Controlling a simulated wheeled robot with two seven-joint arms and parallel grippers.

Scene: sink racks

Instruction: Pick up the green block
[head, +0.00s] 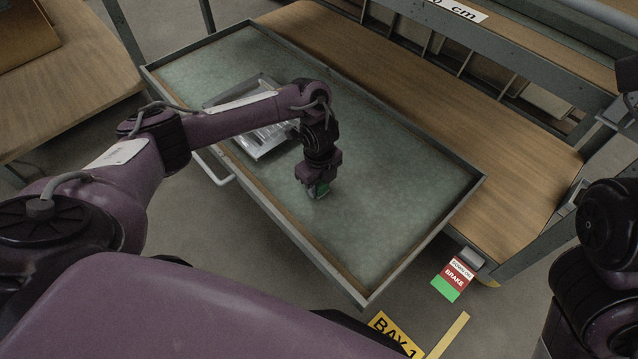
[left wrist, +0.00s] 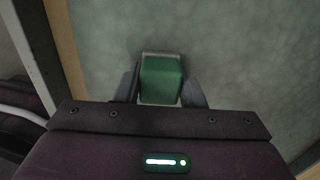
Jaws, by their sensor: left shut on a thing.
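The green block (head: 320,190) is inside the open drawer, near its front side, and is mostly hidden by my left gripper in the head view. In the left wrist view the green block (left wrist: 160,80) sits between the two fingers. My left gripper (head: 317,189) points down and is shut on the block; it also shows in the left wrist view (left wrist: 162,92). I cannot tell whether the block touches the drawer floor. My right arm shows only in part at the right edge, and its gripper is out of view.
The drawer (head: 400,215) has low raised walls and a mostly bare green-grey floor. A clear tray (head: 262,140) lies left of my gripper, partly behind my arm. A wooden shelf (head: 500,165) and metal frame stand behind. A wooden table (head: 70,90) is at left.

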